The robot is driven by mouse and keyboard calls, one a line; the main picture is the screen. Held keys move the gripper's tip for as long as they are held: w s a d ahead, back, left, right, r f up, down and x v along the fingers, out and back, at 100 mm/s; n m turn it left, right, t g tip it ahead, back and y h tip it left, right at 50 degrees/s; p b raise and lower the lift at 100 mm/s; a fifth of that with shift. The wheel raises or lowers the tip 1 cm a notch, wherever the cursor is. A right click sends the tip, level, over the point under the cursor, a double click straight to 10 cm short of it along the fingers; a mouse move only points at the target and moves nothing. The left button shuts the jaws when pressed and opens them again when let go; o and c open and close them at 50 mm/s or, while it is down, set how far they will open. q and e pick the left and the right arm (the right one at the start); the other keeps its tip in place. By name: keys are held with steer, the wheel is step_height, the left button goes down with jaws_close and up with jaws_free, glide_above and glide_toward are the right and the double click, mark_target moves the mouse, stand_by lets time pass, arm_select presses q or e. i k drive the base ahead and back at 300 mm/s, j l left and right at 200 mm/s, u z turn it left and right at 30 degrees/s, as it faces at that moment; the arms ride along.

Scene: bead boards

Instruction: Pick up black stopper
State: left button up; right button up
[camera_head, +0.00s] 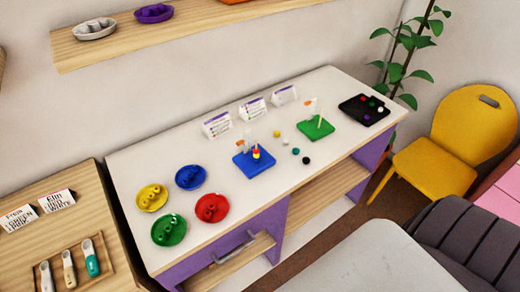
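A small black round piece (306,160), which looks like the black stopper, lies on the white table top (330,180) near its front edge. It is at the near end of a loose row with a teal piece (295,151), a white piece (285,141) and a yellow piece (277,133). A black tray (350,108) at the table's right end holds several small coloured pieces, too small to tell apart well. Neither of my grippers is in view.
A blue board (262,170) with stacked beads and a green board (316,128) with a peg stand near the pieces. Yellow (140,199), blue (178,179), green (160,236) and red (221,215) bowls stand at left. A yellow chair (440,165) is at right.

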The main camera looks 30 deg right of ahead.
mark_target(306, 160)
steer(key=z, duration=1.45)
